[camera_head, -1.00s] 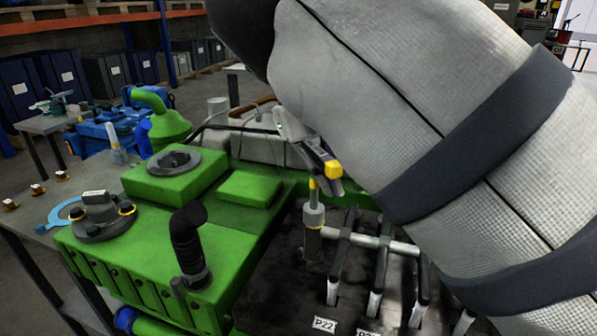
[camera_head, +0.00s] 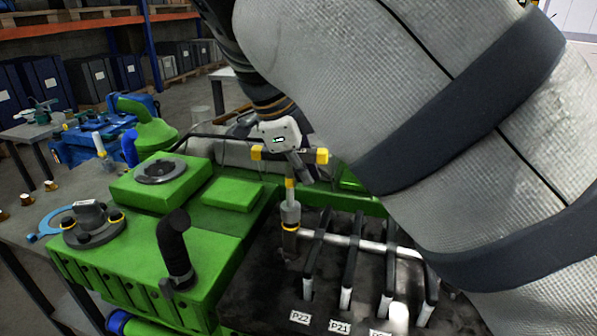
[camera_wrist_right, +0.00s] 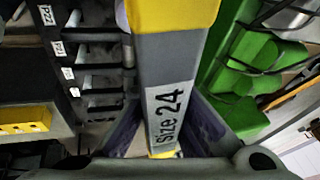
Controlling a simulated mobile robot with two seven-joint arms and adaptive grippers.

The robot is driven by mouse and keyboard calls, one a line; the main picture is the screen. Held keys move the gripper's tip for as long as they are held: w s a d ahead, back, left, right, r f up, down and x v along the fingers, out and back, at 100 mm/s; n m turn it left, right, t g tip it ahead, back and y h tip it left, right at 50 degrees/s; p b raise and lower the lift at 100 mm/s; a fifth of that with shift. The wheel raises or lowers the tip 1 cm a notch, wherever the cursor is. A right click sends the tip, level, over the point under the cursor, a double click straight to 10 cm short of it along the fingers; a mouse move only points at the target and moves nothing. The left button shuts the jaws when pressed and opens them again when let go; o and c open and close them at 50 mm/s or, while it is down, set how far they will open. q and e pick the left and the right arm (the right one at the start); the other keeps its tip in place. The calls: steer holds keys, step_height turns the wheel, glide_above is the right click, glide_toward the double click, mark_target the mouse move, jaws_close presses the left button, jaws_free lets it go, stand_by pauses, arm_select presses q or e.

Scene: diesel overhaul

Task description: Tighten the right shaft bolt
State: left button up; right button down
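A wrench (camera_head: 291,187) with yellow-ended grey crossbar stands upright over the engine, its socket (camera_head: 290,213) at the picture-left end of the pale rocker shaft (camera_head: 351,240). The socket hides any bolt head under it. My right gripper (camera_head: 288,150) is at the top of the wrench, with the crossbar's yellow ends showing on both sides. In the right wrist view the wrench bar (camera_wrist_right: 168,80) reads "size 24" and lies between the fingers of my right gripper (camera_wrist_right: 165,135), which look closed on it. The other end of the shaft is hidden by my right arm. My left gripper is not in view.
Black rocker arms (camera_head: 316,247) stand along the shaft, with labels such as P22 (camera_head: 299,317) in front. A green engine cover (camera_head: 225,245) with a black hose (camera_head: 174,248) is at left.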

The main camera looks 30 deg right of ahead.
steer(key=shift+w+f, duration=0.1)
steer(key=shift+w, duration=0.05)
steer(key=n+t, duration=0.1)
steer(key=n, duration=0.2)
steer(key=w+n+t+y, duration=0.1)
steer(key=n, duration=0.3)
steer(key=w+n+t, duration=0.1)
steer(key=n, duration=0.3)
steer(key=shift+w+a+t+y, duration=0.1)
steer(key=shift+w+t+y, duration=0.05)
steer(key=shift+t+y, duration=0.25)
steer(key=n, duration=0.2)
steer(key=n+y, duration=0.1)
steer(key=n, duration=0.1)
steer(key=a+n+y, duration=0.1)
steer(key=n, duration=0.1)
steer(key=shift+w+t, duration=0.25)
steer(key=shift+t, duration=0.15)
steer(key=n, duration=0.1)
steer(key=n+y, duration=0.1)
steer(key=n, duration=0.1)
steer(key=a+n+y, duration=0.1)
steer(key=n, duration=0.1)
steer(key=shift+w, duration=0.3)
